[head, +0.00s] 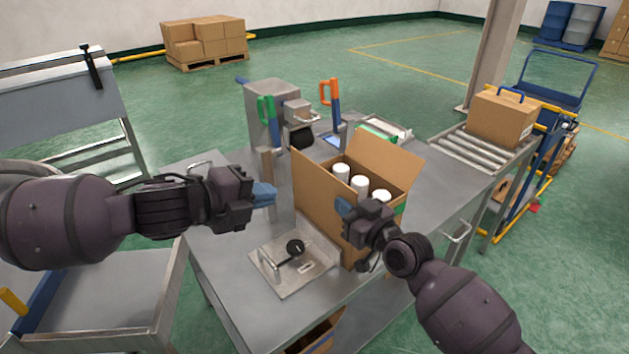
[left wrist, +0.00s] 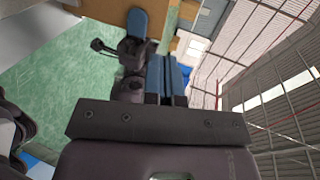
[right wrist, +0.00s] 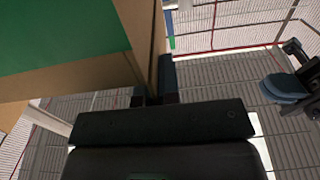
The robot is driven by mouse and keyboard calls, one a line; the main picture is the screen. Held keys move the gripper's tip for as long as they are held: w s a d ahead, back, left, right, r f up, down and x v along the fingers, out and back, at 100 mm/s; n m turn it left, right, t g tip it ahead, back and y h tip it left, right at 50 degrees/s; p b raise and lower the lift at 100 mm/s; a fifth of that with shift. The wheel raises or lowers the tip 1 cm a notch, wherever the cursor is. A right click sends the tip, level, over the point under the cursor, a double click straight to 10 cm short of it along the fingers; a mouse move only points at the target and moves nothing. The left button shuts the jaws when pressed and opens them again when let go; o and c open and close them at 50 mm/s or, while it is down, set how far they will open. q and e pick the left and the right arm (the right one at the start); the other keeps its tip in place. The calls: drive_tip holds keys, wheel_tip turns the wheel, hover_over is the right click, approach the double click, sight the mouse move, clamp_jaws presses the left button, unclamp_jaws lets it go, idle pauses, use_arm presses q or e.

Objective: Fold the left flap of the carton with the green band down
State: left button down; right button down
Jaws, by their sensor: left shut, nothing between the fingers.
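The open brown carton (head: 356,245) stands on the steel table with several white cans (head: 360,184) inside. Its green band shows at the right side and in the right wrist view (right wrist: 60,35). A brown panel, seemingly the left flap (head: 318,192), stands up on the carton's left side. Another flap (head: 385,160) stands raised at the back right. My left gripper (head: 264,194) is shut and empty, left of the carton and apart from it. My right gripper (head: 345,208) is at the carton's near side, close against the cardboard; whether its fingers grip it is unclear.
A roller conveyor (head: 470,150) carrying a closed carton (head: 502,117) is at the right.

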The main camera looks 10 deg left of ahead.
sight(334, 178)
use_arm(q)
drive_tip(key=x, duration=1.2)
drive_tip(key=shift+w+d+r, duration=0.3)
drive_tip(key=shift+w+d, duration=0.4)
drive_tip(key=shift+w, duration=0.1)
drive_tip(key=shift+w+d, duration=0.4)
drive_tip(key=shift+w, duration=0.1)
use_arm(e)
drive_tip(key=shift+s+a, duration=0.1)
drive_tip(key=c, duration=1.3)
unclamp_jaws()
drive_tip(key=shift+c, duration=0.2)
